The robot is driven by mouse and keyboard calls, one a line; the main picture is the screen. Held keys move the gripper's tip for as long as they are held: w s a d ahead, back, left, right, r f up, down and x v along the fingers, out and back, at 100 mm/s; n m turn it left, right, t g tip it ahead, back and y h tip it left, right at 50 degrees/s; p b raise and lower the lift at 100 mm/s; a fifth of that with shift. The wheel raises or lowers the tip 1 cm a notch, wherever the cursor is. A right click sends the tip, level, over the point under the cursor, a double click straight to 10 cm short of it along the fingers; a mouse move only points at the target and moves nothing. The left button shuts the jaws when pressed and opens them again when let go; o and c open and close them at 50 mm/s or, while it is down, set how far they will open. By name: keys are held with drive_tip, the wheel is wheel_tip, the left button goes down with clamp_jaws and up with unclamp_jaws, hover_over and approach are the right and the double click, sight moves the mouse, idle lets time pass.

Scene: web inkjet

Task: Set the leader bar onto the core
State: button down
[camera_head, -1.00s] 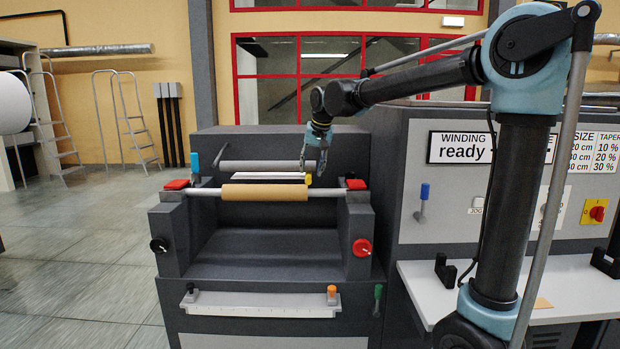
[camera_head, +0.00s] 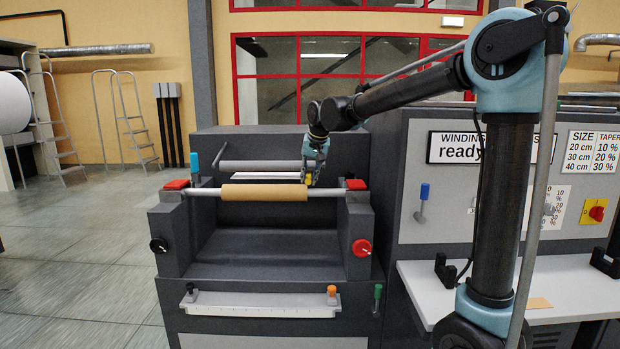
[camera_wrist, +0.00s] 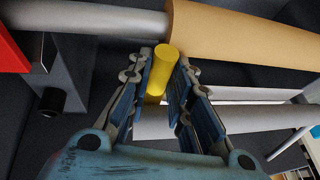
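The leader bar (camera_head: 266,175) is a thin white bar lying behind the core, with a yellow knob (camera_head: 309,178) at its right end. The core (camera_head: 264,193) is a tan tube on a grey shaft across the machine's front. My gripper (camera_head: 312,177) points down at the knob. In the wrist view, the yellow knob (camera_wrist: 162,72) stands between my two fingers (camera_wrist: 165,65), close to both pads. Whether both pads press on it cannot be told. The core (camera_wrist: 240,35) also shows there, and my fingers partly hide the bar.
A grey roller (camera_head: 252,166) lies behind the bar. Red blocks sit at the shaft's left end (camera_head: 177,185) and right end (camera_head: 356,184). A blue lever (camera_head: 194,162) stands at the left. A ruled shelf (camera_head: 262,304) runs below. The space above the core is clear.

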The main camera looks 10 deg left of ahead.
drive_tip(key=s, duration=0.2)
drive_tip(key=s+d, duration=0.1)
drive_tip(key=s, duration=0.1)
drive_tip(key=s+d, duration=0.1)
drive_tip(key=s, duration=0.2)
drive_tip(key=c, duration=1.4)
unclamp_jaws()
drive_tip(key=shift+f, duration=0.1)
drive_tip(key=shift+c, duration=0.2)
drive_tip(key=shift+a, duration=0.1)
drive_tip(key=v, duration=1.2)
